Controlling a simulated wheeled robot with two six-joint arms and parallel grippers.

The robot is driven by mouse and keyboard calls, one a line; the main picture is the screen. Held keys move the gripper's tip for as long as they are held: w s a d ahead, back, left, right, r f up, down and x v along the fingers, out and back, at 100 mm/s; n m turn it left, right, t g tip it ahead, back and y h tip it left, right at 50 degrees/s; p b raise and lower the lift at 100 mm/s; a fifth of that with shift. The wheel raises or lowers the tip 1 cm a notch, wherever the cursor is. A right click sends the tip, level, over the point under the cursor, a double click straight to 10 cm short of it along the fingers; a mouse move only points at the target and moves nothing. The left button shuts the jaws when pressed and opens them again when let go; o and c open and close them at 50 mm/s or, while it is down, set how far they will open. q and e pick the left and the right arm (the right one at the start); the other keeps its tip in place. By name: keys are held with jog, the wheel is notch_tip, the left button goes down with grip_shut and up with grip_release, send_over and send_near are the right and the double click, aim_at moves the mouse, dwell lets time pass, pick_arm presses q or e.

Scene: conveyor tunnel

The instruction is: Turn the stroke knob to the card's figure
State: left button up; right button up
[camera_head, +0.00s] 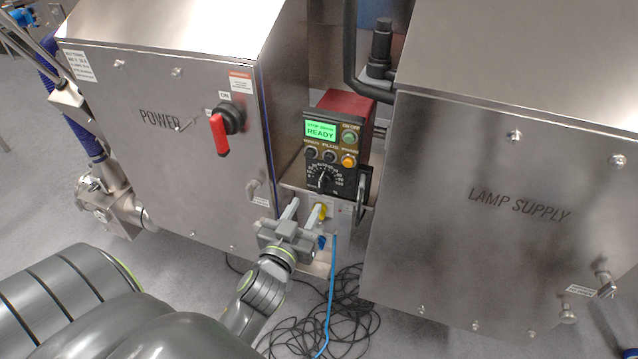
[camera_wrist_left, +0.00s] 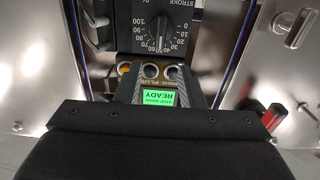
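The stroke knob (camera_head: 322,181) is a black dial with a white pointer line on the small control box. Its scale runs from 0 to 100, and the pointer looks near the middle, around 50. The knob shows upside down in the left wrist view (camera_wrist_left: 163,28). My left gripper (camera_head: 306,207) is below and in front of the knob, apart from it. Its two fingers stand apart with nothing between them; in the left wrist view they flank the green display (camera_wrist_left: 160,98). My right gripper is out of view. I cannot make out a card with a figure.
The display (camera_head: 321,130) reads READY above several buttons. The power cabinet (camera_head: 170,160) with a red-handled switch (camera_head: 220,135) stands left, the lamp supply cabinet (camera_head: 490,220) right. A black handle (camera_head: 363,188) is beside the dial. Black cables (camera_head: 335,310) lie on the floor.

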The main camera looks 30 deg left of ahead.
aim_at(319, 182)
pick_arm(q)
jog(key=x, duration=0.9)
jog(key=shift+w, duration=0.1)
